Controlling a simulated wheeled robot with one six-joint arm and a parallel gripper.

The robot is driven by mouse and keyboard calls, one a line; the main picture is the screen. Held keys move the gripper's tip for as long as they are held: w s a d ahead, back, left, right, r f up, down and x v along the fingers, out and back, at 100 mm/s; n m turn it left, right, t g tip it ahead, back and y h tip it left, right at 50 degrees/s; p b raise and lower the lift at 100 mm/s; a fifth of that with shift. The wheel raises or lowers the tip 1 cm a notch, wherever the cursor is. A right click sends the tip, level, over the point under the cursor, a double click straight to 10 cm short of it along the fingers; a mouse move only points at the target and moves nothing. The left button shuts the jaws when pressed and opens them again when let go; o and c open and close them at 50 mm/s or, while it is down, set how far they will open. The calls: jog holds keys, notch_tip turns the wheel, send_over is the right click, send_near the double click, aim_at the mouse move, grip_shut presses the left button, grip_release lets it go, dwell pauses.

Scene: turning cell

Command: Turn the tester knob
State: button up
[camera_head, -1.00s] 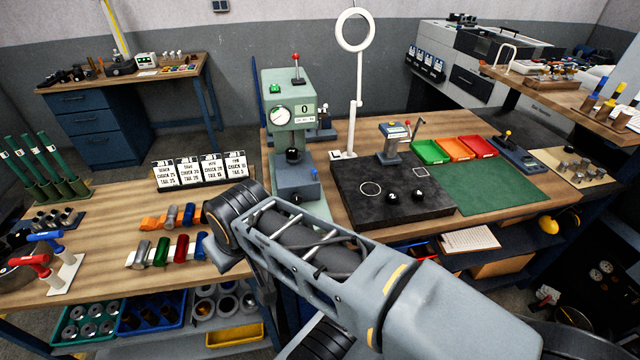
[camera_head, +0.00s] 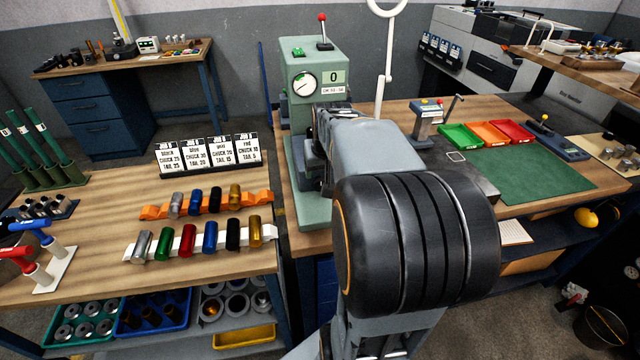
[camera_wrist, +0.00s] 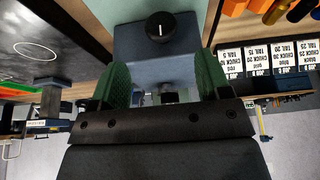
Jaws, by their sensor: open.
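The tester (camera_head: 300,62) is a pale green machine with a round dial, a display reading 0 and a red-topped lever. The wrist view is upside down. In it the black knob (camera_wrist: 160,27) with a white mark sits on the tester's blue-grey block (camera_wrist: 125,42). The mark runs straight up and down in that picture. My gripper (camera_wrist: 163,80) has green finger pads spread apart with nothing held between them. The knob shows beyond the pads, apart from them. In the head view my arm hides the knob and the gripper's fingers.
Job cards (camera_head: 207,154) and racks of coloured cylinders (camera_head: 200,238) stand left of the tester. A dark plate (camera_head: 470,182), coloured trays (camera_head: 490,133) and a green mat (camera_head: 545,178) lie to the right. A ring lamp (camera_head: 383,70) stands behind my arm.

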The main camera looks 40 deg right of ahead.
aim_at(321, 181)
jog(key=x, duration=0.8)
jog(key=shift+w, duration=0.1)
jog(key=shift+c, duration=0.5)
jog(key=c, duration=0.8)
